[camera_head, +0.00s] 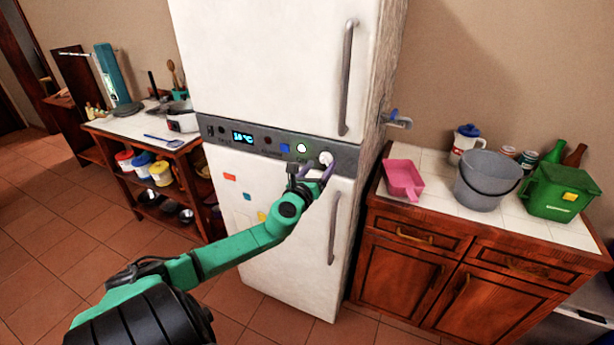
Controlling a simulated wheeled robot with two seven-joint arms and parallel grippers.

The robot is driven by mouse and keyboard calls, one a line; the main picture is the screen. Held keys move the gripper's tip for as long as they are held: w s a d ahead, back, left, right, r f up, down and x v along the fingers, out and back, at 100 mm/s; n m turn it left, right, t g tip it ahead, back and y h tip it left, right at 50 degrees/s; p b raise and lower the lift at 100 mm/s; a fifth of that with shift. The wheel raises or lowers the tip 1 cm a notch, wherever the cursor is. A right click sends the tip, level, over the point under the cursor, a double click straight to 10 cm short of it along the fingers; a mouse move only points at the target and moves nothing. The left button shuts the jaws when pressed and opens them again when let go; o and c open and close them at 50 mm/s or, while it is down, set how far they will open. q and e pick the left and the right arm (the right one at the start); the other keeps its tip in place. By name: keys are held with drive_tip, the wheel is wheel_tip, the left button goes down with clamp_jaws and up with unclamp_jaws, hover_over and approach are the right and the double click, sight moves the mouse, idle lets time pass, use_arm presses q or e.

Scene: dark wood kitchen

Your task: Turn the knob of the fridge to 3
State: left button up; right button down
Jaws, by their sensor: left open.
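The white fridge (275,65) stands in the middle, with a dark control panel (219,131) across its front between the upper and lower doors. A round white knob (326,158) sits near the panel's right end. My left gripper (315,170) is open at the panel, with its fingers just below and beside the knob. I cannot tell whether a finger touches the knob. The panel's display (243,138) seems to read 10 °C. The number the knob points to is too small to read. My right gripper is not in view.
Door handles rise above (347,80) and below (334,228) the panel's right end. The right counter (434,167) holds a pink scoop (403,178), a grey bucket (487,181) and a green bin (558,192). A shelf table (120,126) stands left. Open tiled floor lies in front.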

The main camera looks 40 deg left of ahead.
use_arm(q)
drive_tip(key=b+v, duration=0.1)
drive_tip(key=v, duration=1.1)
drive_tip(key=shift+s+b, duration=0.2)
drive_tip(key=shift+b, duration=0.1)
drive_tip(key=shift+d, duration=0.1)
